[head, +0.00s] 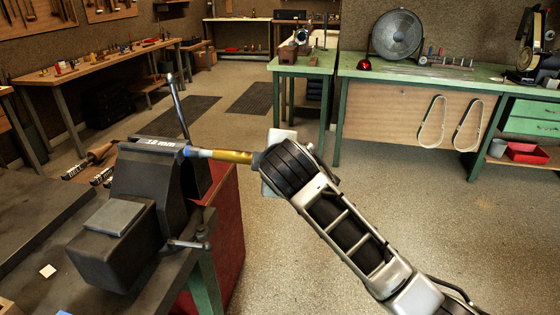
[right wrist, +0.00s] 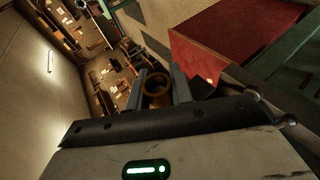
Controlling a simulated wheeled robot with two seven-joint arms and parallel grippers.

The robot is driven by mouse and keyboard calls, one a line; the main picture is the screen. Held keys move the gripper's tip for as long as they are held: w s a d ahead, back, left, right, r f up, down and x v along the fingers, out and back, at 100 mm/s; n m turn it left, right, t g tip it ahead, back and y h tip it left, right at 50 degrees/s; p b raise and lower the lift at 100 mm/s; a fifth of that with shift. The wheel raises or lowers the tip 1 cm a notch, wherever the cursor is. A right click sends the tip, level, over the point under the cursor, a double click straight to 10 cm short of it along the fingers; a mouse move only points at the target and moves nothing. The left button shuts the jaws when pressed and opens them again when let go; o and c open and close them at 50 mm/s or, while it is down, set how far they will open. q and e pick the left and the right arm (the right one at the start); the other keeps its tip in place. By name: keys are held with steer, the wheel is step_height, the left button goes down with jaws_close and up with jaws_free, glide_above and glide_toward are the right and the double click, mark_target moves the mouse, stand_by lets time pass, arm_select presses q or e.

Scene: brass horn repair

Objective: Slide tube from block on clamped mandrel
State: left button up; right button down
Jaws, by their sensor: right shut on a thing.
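A brass tube (head: 232,156) lies level, in line with the mandrel (head: 197,153), a grey rod with a blue band that sticks out to the right from the dark vise (head: 150,185). The tube's left end meets the mandrel's visible part; how far it is around it I cannot tell. My right gripper (head: 262,160) is shut on the tube's right end. In the right wrist view the tube (right wrist: 157,90) shows its open round end between the two fingers. No tube block can be clearly made out. My left gripper is not in view.
An "18 mm" label (head: 160,143) lies on top of the vise. The vise handle (head: 188,244) juts out at its front right. A red cabinet (head: 228,220) stands below the bench (head: 40,275). A green bench (head: 440,75) is at the back right, with open floor between.

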steer(key=shift+w+a, duration=0.15)
steer(key=shift+a, duration=0.45)
steer(key=shift+w+a, duration=0.15)
steer(key=shift+a, duration=0.4)
steer(key=c, duration=1.1)
jaws_free()
steer(key=shift+c, duration=0.2)
arm_select(q)
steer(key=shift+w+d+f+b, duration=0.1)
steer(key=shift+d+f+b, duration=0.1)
steer(key=shift+b, duration=0.45)
arm_select(e)
steer(key=v, duration=1.6)
